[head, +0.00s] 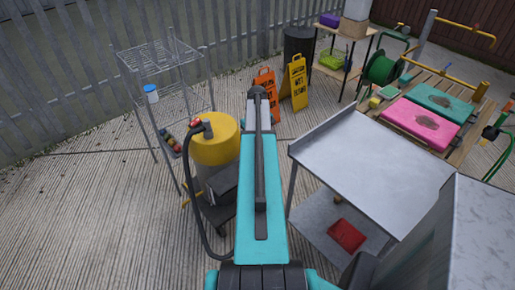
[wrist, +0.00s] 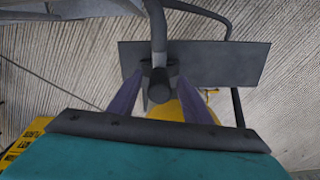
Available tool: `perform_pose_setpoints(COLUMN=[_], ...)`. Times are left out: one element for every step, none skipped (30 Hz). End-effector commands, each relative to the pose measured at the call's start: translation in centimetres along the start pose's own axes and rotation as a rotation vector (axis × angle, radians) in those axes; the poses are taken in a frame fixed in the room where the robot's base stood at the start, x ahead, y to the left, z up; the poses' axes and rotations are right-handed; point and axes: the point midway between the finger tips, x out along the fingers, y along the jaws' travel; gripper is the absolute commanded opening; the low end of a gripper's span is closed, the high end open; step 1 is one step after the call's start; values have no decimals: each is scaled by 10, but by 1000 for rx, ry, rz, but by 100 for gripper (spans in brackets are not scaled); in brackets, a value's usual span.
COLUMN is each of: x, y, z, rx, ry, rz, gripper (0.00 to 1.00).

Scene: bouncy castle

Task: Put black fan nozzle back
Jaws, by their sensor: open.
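My gripper (wrist: 160,88) is open in the wrist view, its two purple fingers spread apart. A dark cylindrical piece (wrist: 159,86) on a grey tube shows between the fingers; I cannot tell whether they touch it. It may be the black fan nozzle, but I cannot tell for certain. Behind it are a flat dark panel (wrist: 225,62) and part of a yellow rounded body. In the head view my teal arm link hides my gripper. A yellow-topped machine (head: 214,150) with a black hose (head: 191,205) stands just left of the arm.
Orange (head: 266,90) and yellow (head: 295,82) floor signs stand beyond the arm. A metal table (head: 370,170), with a red tray (head: 346,235) on its lower shelf, is at right. The floor at left is clear.

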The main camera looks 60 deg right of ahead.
Motion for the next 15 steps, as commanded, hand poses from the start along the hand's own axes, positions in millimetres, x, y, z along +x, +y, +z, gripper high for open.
perform_pose_setpoints(x=[-6,-9,-13,-16,-20,-25,-28,-31,-36,-40,-43,-47,-51,-54,-59], y=[0,0,0,0,0,0,0,0,0,0,0,0,0,0,0], z=[0,0,0,0,0,0,0,0,0,0,0,0,0,-1,0], rx=[0,0,0,0,0,0,0,0,0,0,0,0,0,0,0], ry=[2,1,1,2,2,1,1,1,2,2,1,1,2,2,2], rz=[1,1,1,1,1,1,1,1,1,1,1,1,1,1,1], gripper=[45,45,45,45,45,45,45,45,45,45,45,45,45,45,45])
